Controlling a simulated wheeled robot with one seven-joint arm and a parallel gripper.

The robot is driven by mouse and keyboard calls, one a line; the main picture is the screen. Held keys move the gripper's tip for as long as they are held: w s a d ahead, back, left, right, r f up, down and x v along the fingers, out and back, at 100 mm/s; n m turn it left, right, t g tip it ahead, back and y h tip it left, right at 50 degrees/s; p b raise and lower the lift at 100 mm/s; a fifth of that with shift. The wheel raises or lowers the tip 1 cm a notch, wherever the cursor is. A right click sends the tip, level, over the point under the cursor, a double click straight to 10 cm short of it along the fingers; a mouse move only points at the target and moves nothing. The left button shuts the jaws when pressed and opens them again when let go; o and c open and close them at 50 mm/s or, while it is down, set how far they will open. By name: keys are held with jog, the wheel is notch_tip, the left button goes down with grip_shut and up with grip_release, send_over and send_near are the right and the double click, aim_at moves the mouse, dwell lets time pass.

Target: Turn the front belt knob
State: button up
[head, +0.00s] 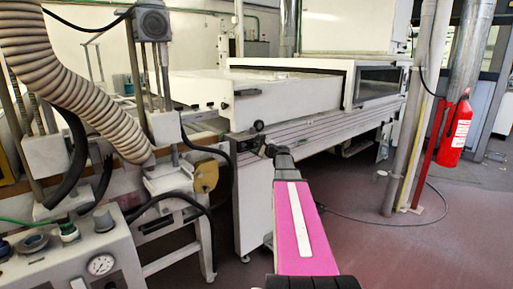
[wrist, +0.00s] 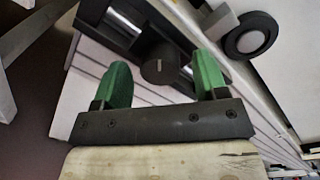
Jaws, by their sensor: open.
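A dark round knob (wrist: 168,66) stands out from a black bracket on the machine's slatted side panel in the wrist view. My gripper (wrist: 162,62) is open, with one green finger on each side of the knob in the picture. I see no clear contact, and I cannot tell how deep the knob sits between the fingers. In the head view my gripper (head: 268,150) is at the front corner of the tunnel machine (head: 330,130), at the end of my pink arm, and hides most of this knob's area.
A dark wheel with a pale centre (wrist: 252,38) sits close to the right finger. A ribbed hose (head: 70,70) and a gauge panel (head: 100,264) stand on the left. Pipes (head: 412,120) and a red extinguisher (head: 456,130) are on the right. The floor between is mostly clear, with a cable.

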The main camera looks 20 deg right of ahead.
jog(key=v, duration=1)
jog(key=shift+s+d, duration=0.2)
jog(key=shift+s, duration=0.15)
jog(key=shift+a, duration=0.1)
jog(key=s+a+f+n+g, duration=0.4)
jog(key=a+f+n+g, duration=0.15)
jog(key=a+f, duration=0.4)
jog(key=s+a+f+n+g, duration=0.5)
jog(key=a+f, duration=0.3)
jog(key=a, duration=0.3)
jog(key=s+a+f+n+g+h, duration=0.3)
jog(key=s+f+n, duration=0.2)
jog(key=s, duration=0.2)
jog(key=s+a+f+n+g+h, duration=0.3)
jog(key=s+a+f+n, duration=0.1)
jog(key=s+f+n, duration=0.1)
jog(key=shift+s+f+n+h, duration=0.35)
jog(key=shift+s+f, duration=0.3)
jog(key=shift+s, duration=0.75)
dwell(1.9)
